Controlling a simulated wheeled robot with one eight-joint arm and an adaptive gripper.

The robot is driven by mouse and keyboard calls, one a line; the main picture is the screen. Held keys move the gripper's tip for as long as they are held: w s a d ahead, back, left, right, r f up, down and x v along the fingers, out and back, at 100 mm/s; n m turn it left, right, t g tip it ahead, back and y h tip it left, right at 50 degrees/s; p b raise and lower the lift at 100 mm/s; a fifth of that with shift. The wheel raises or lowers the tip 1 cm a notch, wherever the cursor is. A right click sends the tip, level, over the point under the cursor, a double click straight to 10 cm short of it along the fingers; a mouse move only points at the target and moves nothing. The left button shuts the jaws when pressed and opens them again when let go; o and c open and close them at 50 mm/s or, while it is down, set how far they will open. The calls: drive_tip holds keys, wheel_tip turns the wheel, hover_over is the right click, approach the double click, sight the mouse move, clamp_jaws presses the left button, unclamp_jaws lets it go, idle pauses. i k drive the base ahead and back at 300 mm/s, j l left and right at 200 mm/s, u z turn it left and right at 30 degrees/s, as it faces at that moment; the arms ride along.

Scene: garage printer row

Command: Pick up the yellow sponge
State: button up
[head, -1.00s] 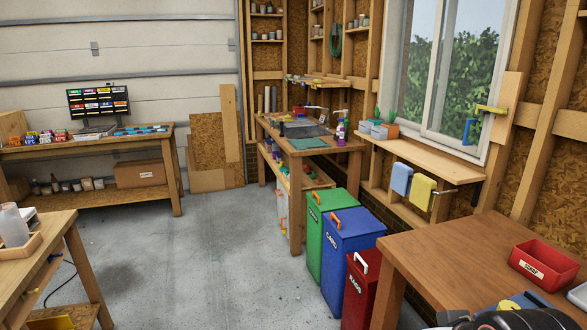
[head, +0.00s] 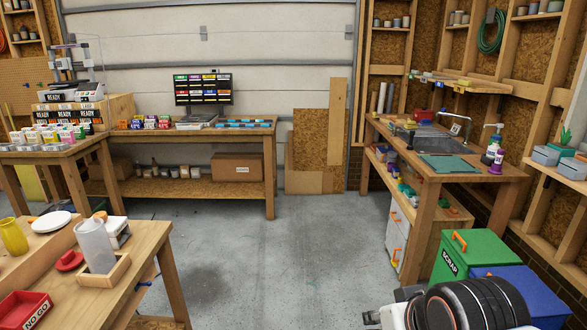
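I cannot make out a yellow sponge for certain. Small yellow and green items (head: 406,190) lie on the lower shelf of the sink bench (head: 447,178), too small to name. Small yellowish pieces also show along the wall shelf (head: 480,82) above the sink. The sink (head: 430,138) has a tap, a green mat (head: 449,167) and bottles (head: 493,150) around it. A dark ridged part of my arm shows at the bottom right, but my gripper's fingers are not in view.
A green SCRAP bin (head: 470,258) and a blue bin (head: 520,290) stand in front of the sink bench at right. A wooden table (head: 125,275) with a red NO-GO tray (head: 24,308) is at left. Grey floor (head: 290,250) between them is clear.

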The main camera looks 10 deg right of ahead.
sight(411, 125)
drive_tip(key=i+z, duration=0.2)
drive_tip(key=i, duration=1.85)
drive_tip(key=i+u, duration=0.15)
drive_tip(key=i, duration=1.9)
drive_tip(key=i+l+z, duration=0.1)
drive_tip(key=i+z, duration=0.15)
drive_tip(key=i, duration=0.25)
drive_tip(key=i+z, duration=0.25)
drive_tip(key=i, duration=0.2)
drive_tip(key=i+j+z, duration=0.15)
drive_tip(key=i+z, duration=0.15)
drive_tip(key=i, duration=0.15)
drive_tip(key=i+j+z, duration=0.25)
drive_tip(key=i, duration=0.25)
